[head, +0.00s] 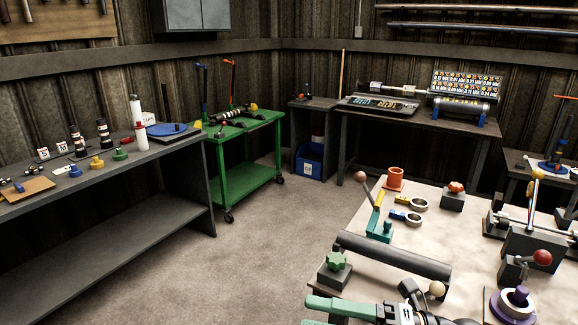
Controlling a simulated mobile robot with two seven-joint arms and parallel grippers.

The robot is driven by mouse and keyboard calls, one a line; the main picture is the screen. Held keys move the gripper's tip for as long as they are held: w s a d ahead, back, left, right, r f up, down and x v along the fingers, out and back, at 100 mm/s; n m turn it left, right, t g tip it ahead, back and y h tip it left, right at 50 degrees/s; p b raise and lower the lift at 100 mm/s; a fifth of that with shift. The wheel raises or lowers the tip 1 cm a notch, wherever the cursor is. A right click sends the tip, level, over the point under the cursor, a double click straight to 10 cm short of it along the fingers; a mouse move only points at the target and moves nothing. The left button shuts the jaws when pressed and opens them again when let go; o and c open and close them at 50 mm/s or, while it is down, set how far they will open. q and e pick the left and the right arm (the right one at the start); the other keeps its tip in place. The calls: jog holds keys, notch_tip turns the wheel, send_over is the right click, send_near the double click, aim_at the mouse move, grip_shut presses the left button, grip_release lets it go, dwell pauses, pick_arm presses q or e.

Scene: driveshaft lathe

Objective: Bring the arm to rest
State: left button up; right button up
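At the bottom edge, a tool-like piece with pale green handle-shaped parts (340,306) and a grey-black body is cut off by the frame. I cannot tell what it is fixed to. It lies at the near edge of the light-topped workbench (330,290).
The workbench carries a dark cylinder (395,260), a green knob block (335,268), an orange cup (395,179) and a purple ring (515,304). A green cart (250,188), a grey bench (120,225) and a back table (435,121) stand beyond. The floor (265,255) between is clear.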

jog(key=w+d+f+m+t+h, duration=0.1)
jog(key=d+f+m+t+h, duration=0.25)
jog(key=f+m, duration=0.35)
jog(key=w+d+f+m+t+h+p, duration=0.1)
jog(key=d+f+m+t+h, duration=0.3)
jog(key=m, duration=0.6)
jog(key=w+d+f+m+t+h, duration=0.1)
jog(key=d+f+m+t+h, duration=0.1)
jog(key=f+m+t+h, duration=0.5)
jog(key=s+d+f+m+g+h, duration=0.1)
jog(key=s+d+f+m+g, duration=0.1)
jog(key=s+f+m+g, duration=0.6)
jog(key=s+f+g, duration=0.1)
jog(key=s+f, duration=0.5)
jog(key=f, duration=0.1)
jog(key=shift+s+d+f+h+p, duration=0.2)
jog(key=shift+s+f+h+p, duration=0.1)
jog(key=shift+s+h, duration=0.05)
jog(key=shift+c, duration=0.4)
